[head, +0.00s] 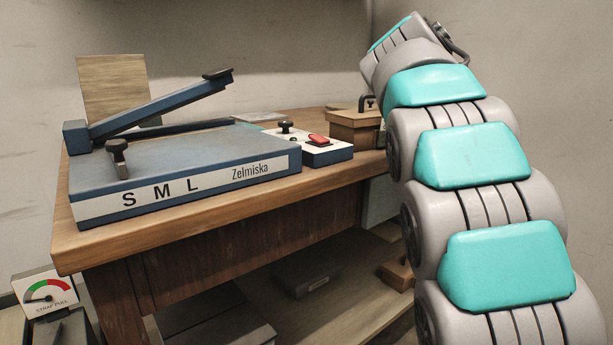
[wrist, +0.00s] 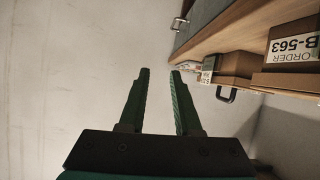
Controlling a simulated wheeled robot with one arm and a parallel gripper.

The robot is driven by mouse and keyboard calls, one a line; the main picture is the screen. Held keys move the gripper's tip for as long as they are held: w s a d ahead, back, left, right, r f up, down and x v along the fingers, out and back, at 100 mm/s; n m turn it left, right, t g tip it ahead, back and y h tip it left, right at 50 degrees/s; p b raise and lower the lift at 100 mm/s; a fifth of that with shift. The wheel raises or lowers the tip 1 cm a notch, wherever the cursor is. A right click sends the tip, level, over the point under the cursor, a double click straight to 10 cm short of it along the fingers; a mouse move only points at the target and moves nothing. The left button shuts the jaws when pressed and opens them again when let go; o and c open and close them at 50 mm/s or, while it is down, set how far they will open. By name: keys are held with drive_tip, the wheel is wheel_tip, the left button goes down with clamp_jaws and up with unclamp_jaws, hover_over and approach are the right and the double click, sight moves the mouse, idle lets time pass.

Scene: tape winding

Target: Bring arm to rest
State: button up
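My arm rises along the right side of the head view, made of grey and turquoise segments, and bends toward the back wall at its top. My gripper shows in the wrist view (wrist: 159,100) as two dark green fingers on a black mount. The fingers are apart with nothing between them, and bare wall lies behind. In the head view the fingers are hidden behind the arm's far end.
A wooden workbench (head: 135,243) carries a blue machine marked S M L (head: 185,160) with a raised lever, a control box with a red switch (head: 318,140), and a brown box (head: 352,128). A strap-pull gauge (head: 45,291) stands lower left. Boxes (wrist: 292,48) appear right of my gripper.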

drive_tip(key=s+a+f+n+g+y+p, duration=0.1)
drive_tip(key=s+a+f+n+g+y, duration=0.2)
drive_tip(key=s+f, duration=0.75)
drive_tip(key=s+a+f+n+g+y+p, duration=0.2)
drive_tip(key=s+a+f+y, duration=0.15)
drive_tip(key=s+f, duration=0.7)
drive_tip(key=s+a+f+n+g+y, duration=0.1)
drive_tip(key=s+a+f, duration=0.2)
drive_tip(key=s+f, duration=0.2)
drive_tip(key=s+a+f+n+g+y+p, duration=0.1)
drive_tip(key=s+a+f, duration=0.3)
drive_tip(key=s, duration=0.7)
drive_tip(key=s+a+f+n+g+y, duration=0.1)
drive_tip(key=s+a+f, duration=0.3)
drive_tip(key=s, duration=0.5)
wheel_tip(320, 180, down, 2)
drive_tip(key=shift+f+n+g, duration=0.1)
drive_tip(key=shift+n+g, duration=0.5)
drive_tip(key=shift+g, duration=0.2)
drive_tip(key=shift+a+y, duration=0.1)
drive_tip(key=shift+y, duration=0.15)
